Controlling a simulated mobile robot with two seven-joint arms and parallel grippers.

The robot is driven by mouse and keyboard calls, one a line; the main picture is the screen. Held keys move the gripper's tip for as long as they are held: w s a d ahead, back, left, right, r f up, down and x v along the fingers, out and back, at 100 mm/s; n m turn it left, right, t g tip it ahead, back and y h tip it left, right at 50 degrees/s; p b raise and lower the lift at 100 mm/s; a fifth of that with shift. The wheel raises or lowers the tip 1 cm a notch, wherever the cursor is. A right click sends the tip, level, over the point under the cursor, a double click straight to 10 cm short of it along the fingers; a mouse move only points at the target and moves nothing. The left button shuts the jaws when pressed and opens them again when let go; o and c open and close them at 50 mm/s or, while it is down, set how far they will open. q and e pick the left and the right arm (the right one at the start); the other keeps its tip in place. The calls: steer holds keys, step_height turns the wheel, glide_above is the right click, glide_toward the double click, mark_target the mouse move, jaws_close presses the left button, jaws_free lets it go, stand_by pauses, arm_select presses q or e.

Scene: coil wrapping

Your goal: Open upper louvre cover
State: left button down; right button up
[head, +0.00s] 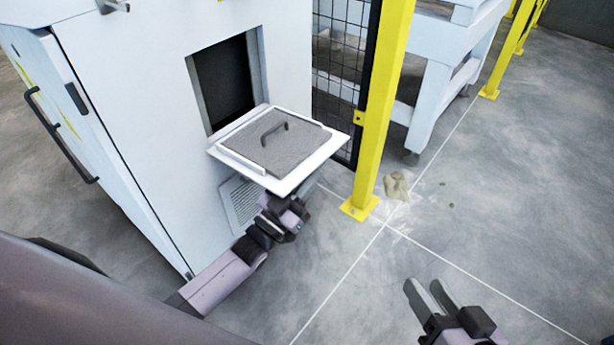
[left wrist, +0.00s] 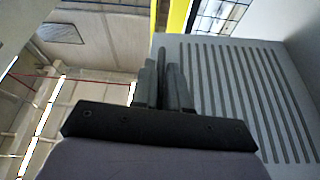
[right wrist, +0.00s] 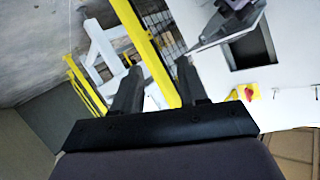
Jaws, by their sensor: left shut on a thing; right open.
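The upper louvre cover (head: 320,155) stands swung out about level from the white cabinet, below a dark square opening (head: 223,80). Its upward side bears a grey mat and a small dark handle (head: 273,132). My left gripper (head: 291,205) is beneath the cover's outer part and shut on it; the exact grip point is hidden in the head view. The left wrist view shows a slatted panel (left wrist: 240,95) beside the shut fingers (left wrist: 163,85). The right wrist view shows the cover edge-on (right wrist: 222,38). My right gripper (head: 430,295) is open and empty, apart from the cabinet.
A lower louvre (head: 238,205) is on the cabinet front below. A yellow post (head: 382,100) and mesh fence (head: 340,60) stand close right of the cover. A beige cloth-like thing (head: 397,185) lies on the floor. Floor around my right gripper is clear.

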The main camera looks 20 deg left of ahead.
arm_select(q)
steer(key=shift+r+n+p, duration=0.4)
steer(key=shift+r, duration=0.45)
steer(key=shift+r+n+y, duration=0.2)
steer(key=shift+n+y, duration=0.2)
steer(key=shift+f, duration=0.1)
arm_select(e)
steer(key=shift+s+d+r+h, duration=0.15)
steer(key=shift+d+r+h, duration=0.1)
steer(key=shift+d+h, duration=0.35)
steer(key=shift+d, duration=0.1)
arm_select(q)
steer(key=c, duration=1.2)
jaws_free()
steer(key=shift+s, duration=0.1)
